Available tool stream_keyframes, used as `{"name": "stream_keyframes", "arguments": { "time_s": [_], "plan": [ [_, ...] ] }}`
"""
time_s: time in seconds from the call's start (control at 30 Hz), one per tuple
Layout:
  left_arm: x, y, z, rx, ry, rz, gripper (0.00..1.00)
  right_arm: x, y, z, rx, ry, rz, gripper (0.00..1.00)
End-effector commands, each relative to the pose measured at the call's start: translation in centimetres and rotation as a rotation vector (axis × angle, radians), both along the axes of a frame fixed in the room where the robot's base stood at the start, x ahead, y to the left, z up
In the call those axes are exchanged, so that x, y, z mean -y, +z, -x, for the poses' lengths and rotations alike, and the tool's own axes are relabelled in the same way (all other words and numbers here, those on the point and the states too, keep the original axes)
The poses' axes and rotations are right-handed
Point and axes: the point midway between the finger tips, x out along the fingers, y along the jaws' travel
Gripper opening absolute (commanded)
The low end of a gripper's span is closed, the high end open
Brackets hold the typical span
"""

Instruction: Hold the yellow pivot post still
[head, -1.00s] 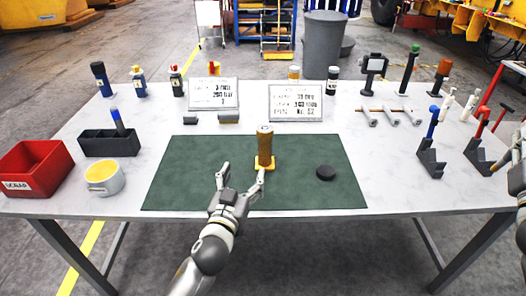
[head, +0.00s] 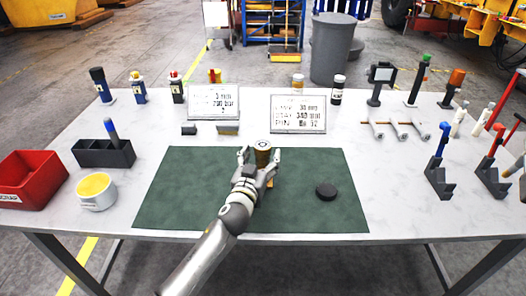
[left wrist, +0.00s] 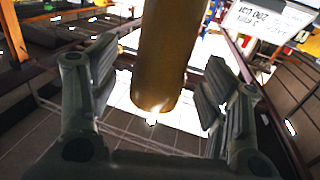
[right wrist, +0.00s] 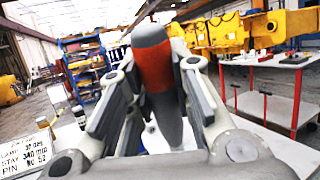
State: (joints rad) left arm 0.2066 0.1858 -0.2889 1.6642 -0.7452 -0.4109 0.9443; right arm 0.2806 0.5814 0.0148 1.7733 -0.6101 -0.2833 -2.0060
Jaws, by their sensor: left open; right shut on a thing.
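The pivot post (head: 263,150), a brownish-gold cylinder, stands upright on the green mat (head: 190,185); a bit of its yellow base shows behind my gripper. My left gripper (head: 259,160) is at the post, with its open fingers on either side. In the left wrist view the post (left wrist: 163,55) sits between the two fingers (left wrist: 155,90), with gaps visible on both sides. My right gripper (right wrist: 158,85) is shut on a grey, pointed thing with an orange-red band (right wrist: 155,65). In the head view it is partly cut off at the right edge.
A black puck (head: 326,191) lies on the mat right of the post. Two sign plates (head: 298,113) stand behind it. A red bin (head: 32,180), a yellow-lined cup (head: 96,192) and a black holder (head: 103,153) are at left. Dark angled stands (head: 440,180) are at right.

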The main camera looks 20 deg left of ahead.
Motion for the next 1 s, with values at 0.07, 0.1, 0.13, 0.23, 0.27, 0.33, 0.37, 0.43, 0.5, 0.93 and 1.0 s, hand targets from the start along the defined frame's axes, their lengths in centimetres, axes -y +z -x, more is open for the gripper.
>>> {"name": "stream_keyframes", "arguments": {
  "time_s": [0.07,0.1,0.13,0.23,0.27,0.33,0.37,0.43,0.5,0.93,1.0],
  "plan": [
    [0.0,0.0,-1.0,0.001,0.0,0.0,0.7,0.0,0.1,0.0,0.001,0.0,0.0,0.0],
    [0.0,0.0,-1.4,0.0,-0.001,0.0,0.7,0.0,0.2,0.0,0.001,0.0,0.0,0.0],
    [0.0,0.0,-1.6,0.0,-0.001,0.0,0.7,0.0,0.2,0.0,0.001,0.0,0.0,0.0],
    [0.0,0.0,-2.1,0.0,-0.002,0.002,0.7,0.0,0.2,0.0,0.001,0.0,0.0,0.0],
    [0.0,0.0,-2.2,-0.001,-0.001,0.002,0.7,0.0,0.2,0.0,0.001,0.0,0.0,0.0],
    [0.0,-0.1,-2.3,-0.001,-0.002,0.002,0.7,0.0,0.2,0.0,0.001,0.0,0.0,0.0],
    [0.0,-0.1,-2.4,-0.001,-0.002,0.002,0.7,0.0,0.2,0.0,0.001,0.0,0.0,0.0],
    [0.0,-0.1,-2.4,-0.001,-0.002,0.002,0.7,0.0,0.2,0.0,0.001,0.0,0.0,0.0],
    [0.0,-0.1,-2.4,-0.001,-0.001,0.001,0.7,0.0,0.2,0.0,0.001,0.0,0.0,0.0],
    [0.0,-0.1,-2.3,-0.001,-0.001,0.001,0.23,0.0,0.2,0.0,0.001,0.0,0.0,0.0],
    [0.0,-0.1,-2.3,-0.001,-0.001,0.001,0.14,0.0,0.2,0.0,0.001,0.0,0.0,0.0]
  ]
}}
